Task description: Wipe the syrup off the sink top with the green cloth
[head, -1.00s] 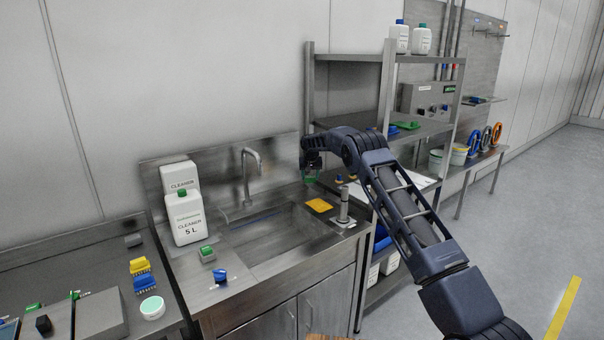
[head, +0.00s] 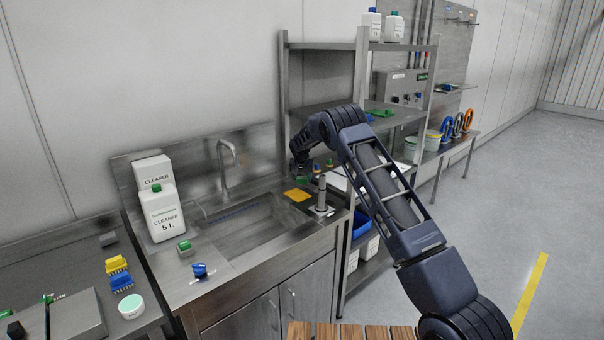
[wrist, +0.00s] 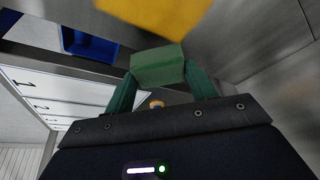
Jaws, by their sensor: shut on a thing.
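My gripper (head: 302,174) is over the right end of the steel sink top (head: 217,261), behind the yellow cloth. It is shut on a green folded piece that looks like the green cloth (wrist: 158,66). In the wrist view the cloth sits between the two green fingers. I cannot make out the syrup in either view.
The tap (head: 226,165) and cleaner cans (head: 162,212) stand at the left. A green block (head: 185,248) and blue knob (head: 200,270) are at the front left. Shelving (head: 284,100) rises at the right.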

